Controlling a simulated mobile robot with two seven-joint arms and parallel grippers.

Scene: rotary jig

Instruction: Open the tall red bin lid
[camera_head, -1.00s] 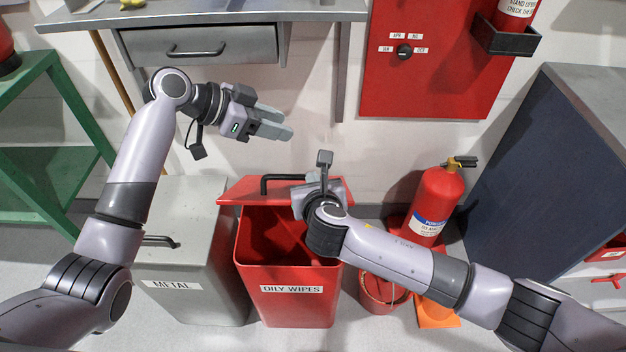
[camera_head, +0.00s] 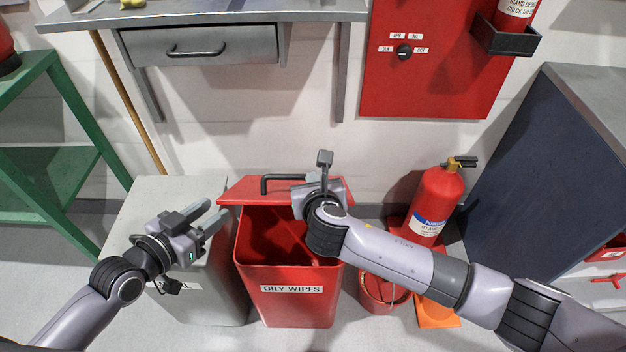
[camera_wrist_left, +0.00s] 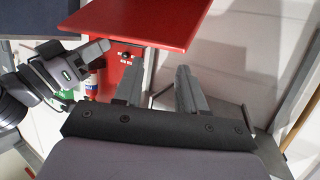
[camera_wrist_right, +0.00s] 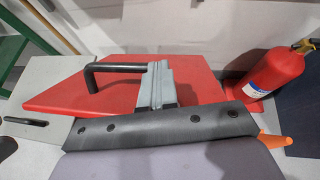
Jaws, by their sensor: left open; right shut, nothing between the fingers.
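The tall red bin (camera_head: 290,275), labelled OILY WIPES, stands open, with its dark inside showing. Its red lid (camera_head: 235,189) is raised at the back and carries a black bar handle (camera_head: 275,180). The lid (camera_wrist_right: 65,92) and handle (camera_wrist_right: 105,68) also show in the right wrist view. My right gripper (camera_wrist_right: 157,72) is shut and empty beside the handle's right end, over the lid; contact is unclear. My arm partly hides it in the head view. My left gripper (camera_head: 213,214) is open and empty, left of the red bin and above the grey bin. Its fingers also show in the left wrist view (camera_wrist_left: 158,85).
The grey METAL bin (camera_head: 215,285) stands left of the red bin. A fire extinguisher (camera_head: 436,205), a red bucket (camera_head: 375,292) and an orange cone (camera_head: 436,316) stand to the right. A workbench drawer (camera_head: 205,47) and red wall cabinet (camera_head: 420,85) are behind.

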